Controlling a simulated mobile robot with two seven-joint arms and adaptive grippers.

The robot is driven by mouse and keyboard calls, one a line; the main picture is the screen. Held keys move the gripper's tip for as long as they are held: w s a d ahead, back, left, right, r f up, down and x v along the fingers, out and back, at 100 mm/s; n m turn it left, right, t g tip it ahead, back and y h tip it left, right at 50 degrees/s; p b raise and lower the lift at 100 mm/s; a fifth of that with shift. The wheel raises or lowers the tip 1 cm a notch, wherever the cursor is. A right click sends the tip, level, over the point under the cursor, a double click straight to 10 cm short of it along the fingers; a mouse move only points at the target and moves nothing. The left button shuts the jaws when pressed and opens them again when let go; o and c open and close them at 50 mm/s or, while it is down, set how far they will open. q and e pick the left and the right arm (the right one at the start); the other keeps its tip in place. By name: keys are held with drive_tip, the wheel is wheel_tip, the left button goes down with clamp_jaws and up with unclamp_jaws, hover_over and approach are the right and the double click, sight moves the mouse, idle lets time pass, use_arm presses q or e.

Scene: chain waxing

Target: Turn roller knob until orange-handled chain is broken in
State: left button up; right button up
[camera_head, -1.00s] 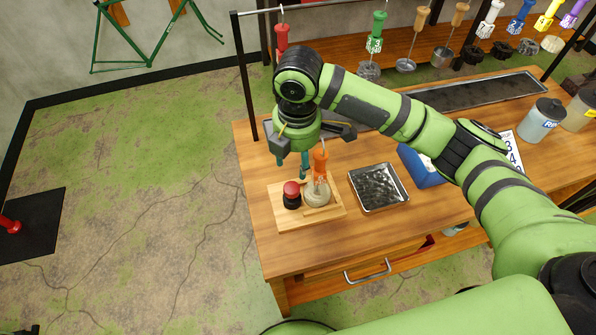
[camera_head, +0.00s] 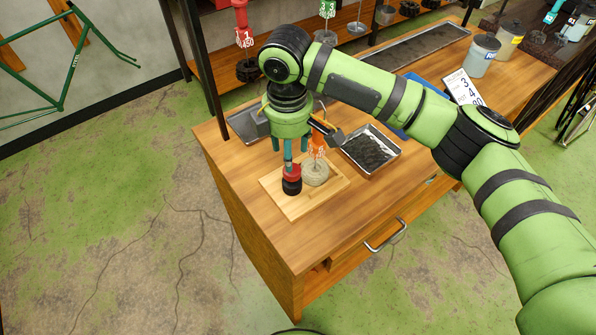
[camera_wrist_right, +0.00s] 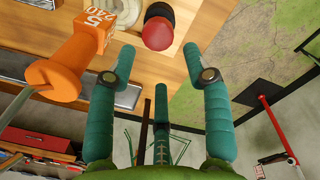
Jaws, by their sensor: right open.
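The roller knob (camera_head: 291,184), with a red top and black base, stands on a light wooden board (camera_head: 291,210) near the table's left corner. It also shows at the top of the right wrist view (camera_wrist_right: 157,30). The orange-handled chain has an upright orange handle (camera_head: 317,147) and a pale coil (camera_head: 315,173) resting right of the knob. Its handle (camera_wrist_right: 70,62) is on the left in the wrist view. My right gripper (camera_head: 290,158) is open and empty, its teal fingers pointing down over the knob. Their contact with it cannot be told. My left gripper is out of view.
A metal tray of dark pieces (camera_head: 397,151) sits right of the board. Several chains with coloured handles hang from the rack behind, including a red one (camera_head: 242,25).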

sight(292, 179)
drive_tip(key=shift+d+f, duration=0.15)
drive_tip(key=shift+f, duration=0.2)
drive_tip(key=f+p, duration=0.1)
drive_tip(key=f, duration=0.1)
drive_tip(key=f+p, duration=0.1)
drive_tip(key=f, duration=0.2)
drive_tip(key=shift+w+d+f, duration=0.1)
drive_tip(key=shift+w+f, duration=0.1)
drive_tip(key=shift+f, duration=0.45)
drive_tip(key=c, duration=0.9)
drive_tip(key=shift+o, duration=0.2)
